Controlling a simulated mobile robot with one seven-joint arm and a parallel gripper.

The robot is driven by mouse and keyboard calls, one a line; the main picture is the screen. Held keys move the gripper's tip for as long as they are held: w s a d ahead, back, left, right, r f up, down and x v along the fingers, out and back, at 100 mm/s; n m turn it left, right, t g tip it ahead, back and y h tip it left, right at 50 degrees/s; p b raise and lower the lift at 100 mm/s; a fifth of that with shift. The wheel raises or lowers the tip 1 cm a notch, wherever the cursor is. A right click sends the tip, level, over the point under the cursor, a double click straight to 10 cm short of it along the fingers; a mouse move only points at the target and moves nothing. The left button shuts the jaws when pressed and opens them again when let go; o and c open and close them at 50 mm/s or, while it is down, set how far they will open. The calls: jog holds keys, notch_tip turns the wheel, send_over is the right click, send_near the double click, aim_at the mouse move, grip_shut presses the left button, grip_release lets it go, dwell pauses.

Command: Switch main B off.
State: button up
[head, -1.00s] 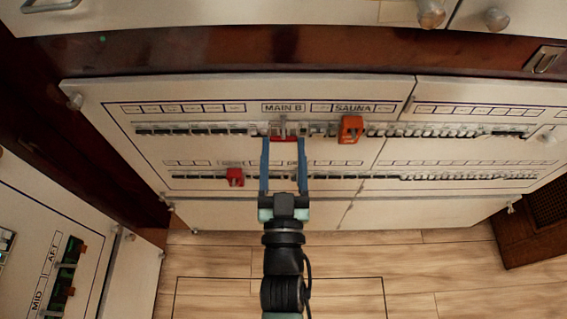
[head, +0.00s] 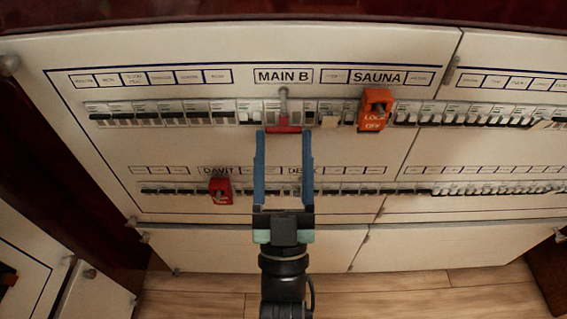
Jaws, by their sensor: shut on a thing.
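The MAIN B label (head: 283,76) is on the upper row of the white breaker panel. Below it a grey lever (head: 283,105) ends in a red crossbar (head: 284,129), which sits at the lower edge of the breaker row. My gripper (head: 283,134) reaches up from below, its two blue fingers at the left and right ends of the red crossbar. It is shut on the crossbar, with a wide gap between the fingers. The exact contact at the fingertips is hard to make out.
An orange lock-off device (head: 375,110) covers a breaker under SAUNA, close on the right. A red lock (head: 220,190) sits under DAVIT in the lower row, left of my fingers. Small breakers (head: 190,114) flank the lever closely. The floor (head: 420,285) below is clear.

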jog(key=shift+f+b, duration=0.1)
jog(key=shift+b, duration=0.2)
jog(key=o, duration=1.4)
jog(key=shift+c, duration=0.2)
jog(key=p+v, duration=0.2)
jog(key=v, duration=1.1)
jog(key=shift+w+f, duration=0.15)
jog(key=shift+w, duration=0.1)
